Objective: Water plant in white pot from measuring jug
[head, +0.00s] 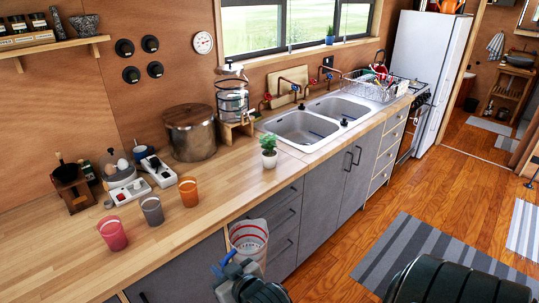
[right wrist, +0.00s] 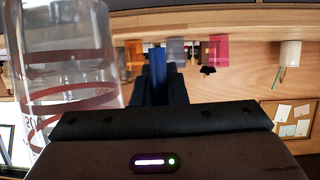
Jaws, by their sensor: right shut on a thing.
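The measuring jug (head: 249,240) is clear with red markings. It stands out in front of the counter's front edge, roughly upright, in the head view. My right gripper (head: 230,266) is shut on it from the lower left. The jug also fills the left of the right wrist view (right wrist: 70,60), beside the gripper fingers (right wrist: 158,78). I cannot tell how much water it holds. The plant (head: 267,141) is small and green in a white pot (head: 269,160), upright on the counter behind the jug and apart from it. My left gripper is not in view.
Pink (head: 112,233), grey (head: 152,210) and orange (head: 188,191) cups stand on the wooden counter (head: 200,238) left of the plant. A steel pot (head: 190,133) stands behind. The double sink (head: 300,128) lies right of the plant. Counter around the white pot is clear.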

